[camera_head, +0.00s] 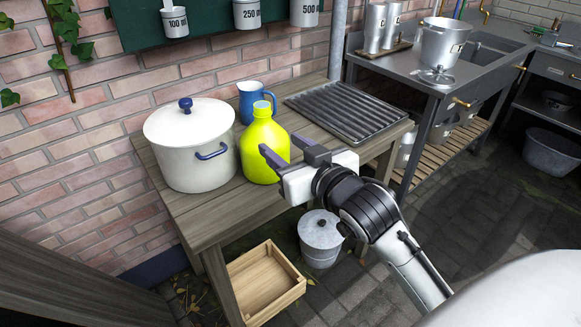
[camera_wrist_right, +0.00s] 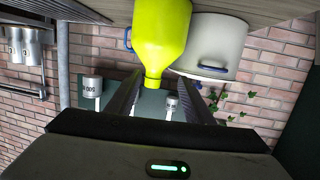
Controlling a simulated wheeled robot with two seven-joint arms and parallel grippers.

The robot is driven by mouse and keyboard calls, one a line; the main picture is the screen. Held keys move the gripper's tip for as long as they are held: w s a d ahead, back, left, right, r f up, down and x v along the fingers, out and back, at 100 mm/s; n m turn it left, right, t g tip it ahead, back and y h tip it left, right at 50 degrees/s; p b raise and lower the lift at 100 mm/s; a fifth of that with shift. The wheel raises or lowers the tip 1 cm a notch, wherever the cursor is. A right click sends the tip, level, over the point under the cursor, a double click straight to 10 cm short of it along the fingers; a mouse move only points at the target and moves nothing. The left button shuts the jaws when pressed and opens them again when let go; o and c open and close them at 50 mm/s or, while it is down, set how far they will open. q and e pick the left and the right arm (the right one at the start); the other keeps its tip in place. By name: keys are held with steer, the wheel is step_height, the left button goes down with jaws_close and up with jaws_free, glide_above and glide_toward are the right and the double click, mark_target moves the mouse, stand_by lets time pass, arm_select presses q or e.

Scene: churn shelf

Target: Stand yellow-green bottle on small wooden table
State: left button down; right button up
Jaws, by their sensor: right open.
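The yellow-green bottle (camera_head: 264,146) stands upright on the small wooden table (camera_head: 215,215), between the white pot and the ribbed drain board. In the right wrist view the bottle (camera_wrist_right: 161,40) appears upside down, ahead of the open fingers (camera_wrist_right: 160,98). I cannot tell whether the fingers touch it. My left gripper is not in view.
A large white lidded pot (camera_head: 190,150) stands close left of the bottle, and a blue jug (camera_head: 256,98) stands behind it. A ribbed metal drain board (camera_head: 347,110) covers the table's right part. Below are a wooden crate (camera_head: 262,290) and a lidded metal pail (camera_head: 320,240).

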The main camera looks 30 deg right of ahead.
steer(key=s+a+f+g, duration=0.1)
steer(key=f, duration=0.3)
steer(key=s+a+f+n+g+y, duration=0.1)
steer(key=f, duration=0.4)
steer(key=s+a+f, duration=0.1)
steer(key=f, duration=0.4)
steer(key=shift+s+a+f+g+y, duration=0.1)
steer(key=shift+s+a+g+y, duration=0.2)
steer(key=shift+s+a+g, duration=0.1)
steer(key=s+a+f+n+g+y, duration=0.1)
steer(key=s+a+f, duration=0.3)
steer(key=s+f, duration=0.5)
steer(key=s+a+f+n+g+y, duration=0.1)
steer(key=s+a+f+g, duration=0.2)
steer(key=s+f, duration=0.6)
step_height(320, 180, down, 3)
steer(key=shift+a+r, duration=0.2)
steer(key=shift+a, duration=0.55)
